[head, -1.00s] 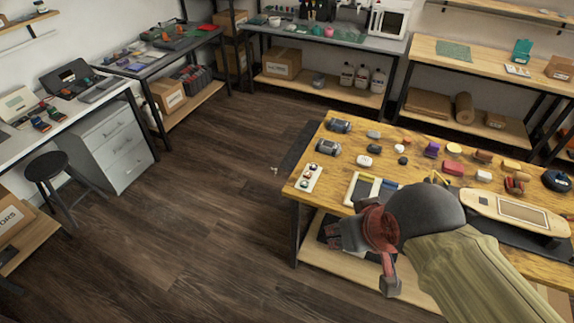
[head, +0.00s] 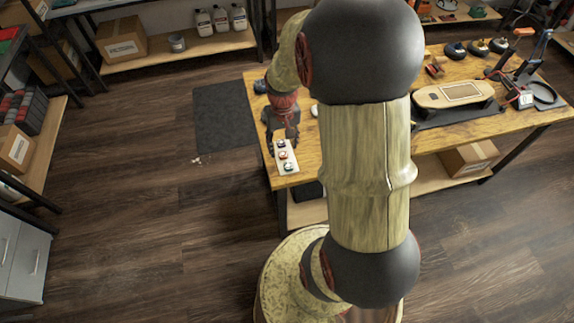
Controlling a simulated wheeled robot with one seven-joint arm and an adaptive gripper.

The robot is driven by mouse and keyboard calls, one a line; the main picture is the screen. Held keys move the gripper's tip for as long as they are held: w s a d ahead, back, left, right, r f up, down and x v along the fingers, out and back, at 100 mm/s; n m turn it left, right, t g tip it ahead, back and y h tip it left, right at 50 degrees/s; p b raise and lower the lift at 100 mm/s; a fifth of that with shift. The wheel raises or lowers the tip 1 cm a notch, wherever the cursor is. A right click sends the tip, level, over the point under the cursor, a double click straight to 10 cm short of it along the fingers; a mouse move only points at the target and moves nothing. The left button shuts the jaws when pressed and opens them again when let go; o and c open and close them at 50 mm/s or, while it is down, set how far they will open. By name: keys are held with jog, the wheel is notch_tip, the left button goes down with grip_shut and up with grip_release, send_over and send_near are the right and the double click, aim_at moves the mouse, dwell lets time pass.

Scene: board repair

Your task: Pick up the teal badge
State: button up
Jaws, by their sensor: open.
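A pale rectangular holder (head: 294,169) lies at the left end of the wooden table, with a few small round pieces on it. One piece (head: 283,155) looks reddish and the one nearest the front edge (head: 288,167) looks bluish. I cannot tell for sure which is the teal badge at this size. My gripper (head: 281,144) is open and empty, pointing down at the far end of the holder. It hides part of that end, and I cannot tell whether it touches.
My arm hides the middle of the wooden table (head: 445,138). A skateboard-like deck (head: 430,99) lies on the right. A dark mat (head: 222,118) and small pale bits (head: 197,160) are on the floor at left. Open floor lies left of the table.

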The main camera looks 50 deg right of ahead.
send_over(288, 163)
notch_tip(288, 163, down, 5)
jog(key=shift+w+r+b, duration=0.1)
jog(key=shift+r+b, duration=0.1)
jog(key=shift+b, duration=0.25)
jog(key=shift+f+b, duration=1.4)
jog(key=shift+f, duration=1.4)
jog(key=shift+r, duration=0.1)
jog(key=shift+c, duration=0.5)
jog(key=c, duration=0.7)
